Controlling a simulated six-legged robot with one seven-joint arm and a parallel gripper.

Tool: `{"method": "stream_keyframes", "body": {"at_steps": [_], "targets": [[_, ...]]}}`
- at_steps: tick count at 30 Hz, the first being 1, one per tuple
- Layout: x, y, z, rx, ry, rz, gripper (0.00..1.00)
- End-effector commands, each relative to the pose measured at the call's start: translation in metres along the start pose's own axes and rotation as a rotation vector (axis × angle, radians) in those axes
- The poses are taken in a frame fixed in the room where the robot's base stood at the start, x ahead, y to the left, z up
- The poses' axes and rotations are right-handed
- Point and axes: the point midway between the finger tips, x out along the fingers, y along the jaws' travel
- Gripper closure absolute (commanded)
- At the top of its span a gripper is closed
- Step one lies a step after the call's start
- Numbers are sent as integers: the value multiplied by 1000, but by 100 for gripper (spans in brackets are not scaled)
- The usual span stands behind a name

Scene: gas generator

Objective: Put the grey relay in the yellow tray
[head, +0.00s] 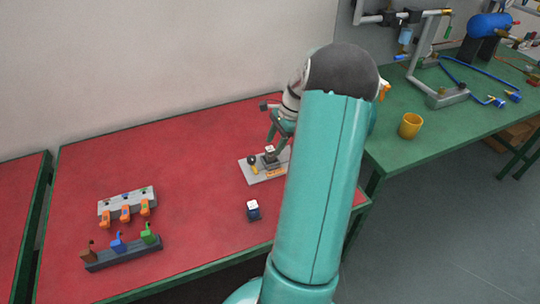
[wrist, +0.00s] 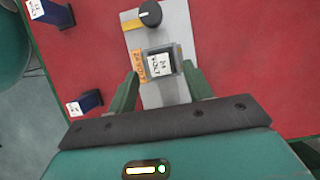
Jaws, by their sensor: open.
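The grey relay (wrist: 160,64), a small block with a white lettered top, sits in a socket on a light grey panel (wrist: 176,22). In the head view the relay (head: 270,151) stands on the panel just below my gripper (head: 275,130). In the wrist view my gripper (wrist: 162,72) is open, with one finger on each side of the relay. Gaps show between the fingers and the relay. I cannot tell how high the fingertips are above the panel. I see no yellow tray; a yellow cup-like container (head: 410,126) stands on the green table at right.
The panel has a black knob (wrist: 149,13) and an orange label (wrist: 138,64). An orange-handled valve block (head: 127,203) and a rack of coloured handles (head: 122,254) stand at left. My arm hides the table's right part.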

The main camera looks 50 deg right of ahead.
Motion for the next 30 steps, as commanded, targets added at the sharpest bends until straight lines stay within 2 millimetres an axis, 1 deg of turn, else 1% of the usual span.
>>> {"method": "stream_keyframes", "body": {"at_steps": [1, 3, 6, 9, 14, 15, 17, 18, 22, 24, 30], "targets": [[10, 1, 3, 0, -4, 4, 49], [20, 0, 5, 0, -3, 4, 49], [32, -1, 5, -1, -2, 2, 49], [36, -2, 5, -1, -1, 1, 49], [36, -2, 5, -1, 0, 0, 49], [36, -2, 5, -1, 0, 0, 53], [36, -2, 5, -1, 0, 0, 65], [36, -2, 5, -1, 0, 0, 73], [36, -2, 5, -1, 0, 0, 98], [36, -2, 5, -1, 0, 0, 100], [35, -2, 5, -1, 0, 0, 100]]}}
